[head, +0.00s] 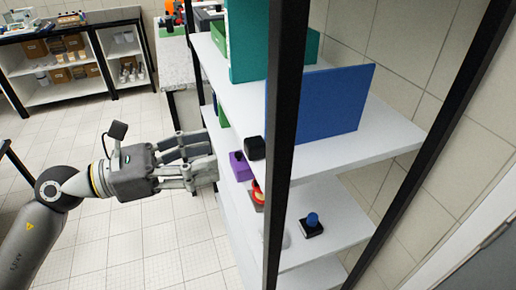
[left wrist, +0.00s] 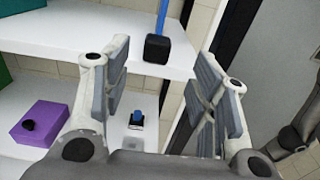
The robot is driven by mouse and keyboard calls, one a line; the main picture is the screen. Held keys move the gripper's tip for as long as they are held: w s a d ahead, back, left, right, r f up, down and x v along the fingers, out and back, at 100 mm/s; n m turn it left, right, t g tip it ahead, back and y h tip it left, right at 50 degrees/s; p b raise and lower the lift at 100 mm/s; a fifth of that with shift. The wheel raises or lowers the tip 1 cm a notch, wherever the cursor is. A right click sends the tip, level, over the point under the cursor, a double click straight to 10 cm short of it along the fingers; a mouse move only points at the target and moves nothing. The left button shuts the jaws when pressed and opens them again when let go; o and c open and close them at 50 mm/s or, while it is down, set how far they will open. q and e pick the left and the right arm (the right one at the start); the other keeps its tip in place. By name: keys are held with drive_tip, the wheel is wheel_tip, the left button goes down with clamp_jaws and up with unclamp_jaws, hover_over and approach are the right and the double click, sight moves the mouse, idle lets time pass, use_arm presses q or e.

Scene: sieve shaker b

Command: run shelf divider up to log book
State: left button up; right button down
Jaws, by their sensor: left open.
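The shelf divider appears to be the upright blue panel (head: 335,103) on the upper white shelf. A black block (head: 254,147) sits at its front end, by the shelf edge; the left wrist view shows this block (left wrist: 157,48) with the blue panel's thin edge (left wrist: 162,15) behind it. A tall teal upright (head: 249,40), perhaps the log book, stands farther along the shelf, apart from the panel. My left gripper (head: 212,158) is open and empty in front of the shelves, with the block ahead between its fingers (left wrist: 160,85) in the left wrist view. My right gripper is out of view.
A black post (head: 287,150) stands in front of the shelf and hides part of it. Below are a purple box (head: 239,168) with a black knob and a blue knob on a black base (head: 312,226). The tiled floor (head: 140,245) is clear.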

sight(245, 144)
use_arm(q)
drive_tip(key=p+x, duration=0.4)
drive_tip(key=x, duration=0.5)
drive_tip(key=shift+a+r, duration=0.1)
drive_tip(key=shift+r, duration=0.05)
drive_tip(key=shift+w+d, duration=0.25)
drive_tip(key=shift+d, duration=0.1)
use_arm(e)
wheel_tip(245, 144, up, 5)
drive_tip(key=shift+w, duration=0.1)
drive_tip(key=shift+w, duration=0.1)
use_arm(q)
drive_tip(key=shift+c, duration=1.2)
clamp_jaws()
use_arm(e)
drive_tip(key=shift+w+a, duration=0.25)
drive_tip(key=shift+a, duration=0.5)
